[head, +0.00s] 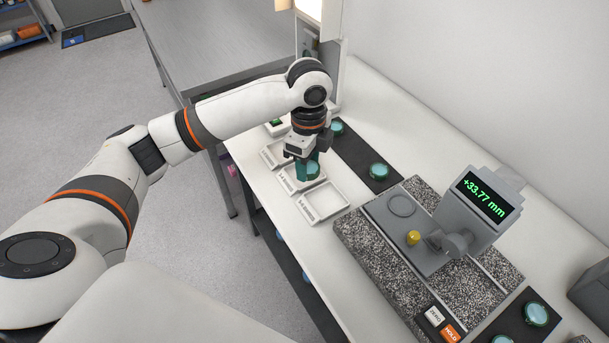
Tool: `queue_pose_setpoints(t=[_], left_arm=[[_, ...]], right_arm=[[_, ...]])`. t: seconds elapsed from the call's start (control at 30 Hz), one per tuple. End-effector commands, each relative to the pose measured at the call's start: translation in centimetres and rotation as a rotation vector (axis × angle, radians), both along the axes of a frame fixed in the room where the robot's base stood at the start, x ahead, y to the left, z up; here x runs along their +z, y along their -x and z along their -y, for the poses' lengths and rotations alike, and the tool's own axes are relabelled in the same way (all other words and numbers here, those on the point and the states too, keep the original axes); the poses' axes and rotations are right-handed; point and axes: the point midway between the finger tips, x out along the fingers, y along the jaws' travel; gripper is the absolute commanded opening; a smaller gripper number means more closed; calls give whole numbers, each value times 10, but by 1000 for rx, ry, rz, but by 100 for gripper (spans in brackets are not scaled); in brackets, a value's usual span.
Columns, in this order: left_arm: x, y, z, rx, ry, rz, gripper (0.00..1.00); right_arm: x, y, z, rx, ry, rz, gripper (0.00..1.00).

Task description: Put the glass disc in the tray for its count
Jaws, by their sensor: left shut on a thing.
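My left gripper (308,166) reaches in from the left, pointing down over the middle tray. It is shut on a glass disc (312,169) with a teal-green holder or rim. The disc is at or just above the middle tray (301,186); I cannot tell whether it touches the tray floor. The three white trays stand in a row with labels on their front edges, too small to read surely. The nearest tray (323,202) is empty. The farthest tray (272,154) is partly hidden by my gripper. My right gripper is out of view.
Similar glass discs lie on dark mats: one (379,171) right of the trays, another (536,313) at lower right. A granite block (365,245) carries the instrument, with a yellow knob (413,238) and a display (486,194) reading +33.77 mm. A lit lamp box stands behind.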

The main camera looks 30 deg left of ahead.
Motion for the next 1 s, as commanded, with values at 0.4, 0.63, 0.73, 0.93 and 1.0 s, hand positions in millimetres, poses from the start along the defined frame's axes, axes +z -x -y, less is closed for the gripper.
queue_pose_setpoints(t=[0.4,0.63,0.73,0.93,1.0], left_arm=[[-7,-43,-25,-678,2,1,17],[-9,-62,-38,-1019,4,1,17],[-10,-67,-42,-1125,4,0,17],[-14,-72,-46,-1232,4,-1,17],[-23,-72,-47,-1243,6,-3,17]], right_arm=[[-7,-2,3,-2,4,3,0],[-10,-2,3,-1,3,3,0],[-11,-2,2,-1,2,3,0],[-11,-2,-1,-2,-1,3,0],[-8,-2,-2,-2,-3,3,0]])
